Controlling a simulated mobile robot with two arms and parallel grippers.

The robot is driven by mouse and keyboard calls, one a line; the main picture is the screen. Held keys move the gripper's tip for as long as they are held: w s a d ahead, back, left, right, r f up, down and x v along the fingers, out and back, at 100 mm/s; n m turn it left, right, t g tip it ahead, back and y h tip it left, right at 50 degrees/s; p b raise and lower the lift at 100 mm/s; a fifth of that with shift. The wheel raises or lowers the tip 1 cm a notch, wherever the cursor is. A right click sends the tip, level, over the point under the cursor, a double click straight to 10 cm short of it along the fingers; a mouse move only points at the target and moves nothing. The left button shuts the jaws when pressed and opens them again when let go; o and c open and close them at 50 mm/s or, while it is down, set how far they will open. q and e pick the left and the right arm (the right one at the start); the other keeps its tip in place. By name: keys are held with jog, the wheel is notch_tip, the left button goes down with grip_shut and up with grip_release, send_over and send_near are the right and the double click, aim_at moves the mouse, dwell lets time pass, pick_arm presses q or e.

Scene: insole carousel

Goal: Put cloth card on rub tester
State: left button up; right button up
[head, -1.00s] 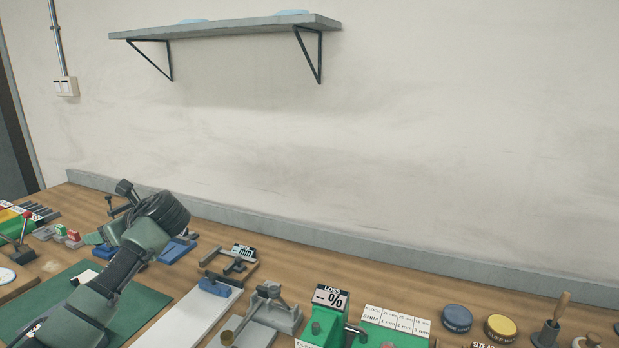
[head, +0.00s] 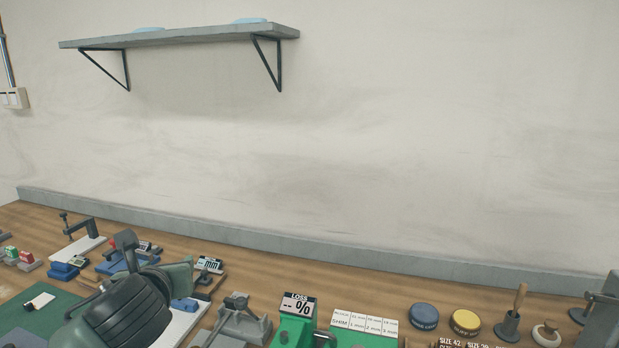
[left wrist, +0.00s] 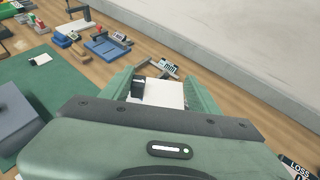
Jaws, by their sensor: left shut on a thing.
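My left gripper (head: 168,268) reaches over the bench from the lower left in the head view. My right gripper is not in view.
A small white card (head: 40,300) with a dark corner lies on the green mat (head: 18,318). A grey fixture (head: 235,318), a green LOSS meter (head: 297,308), a blue tin (head: 424,316) and a yellow tin (head: 465,322) line the bench. A low grey upstand (head: 300,248) edges the back.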

pick_arm(q)
jog(key=s+d+m+h, duration=0.3)
jog(key=s+d+h, duration=0.1)
jog(key=s+d, duration=0.3)
jog(key=shift+f+t, duration=0.3)
jog(key=shift+f, duration=0.15)
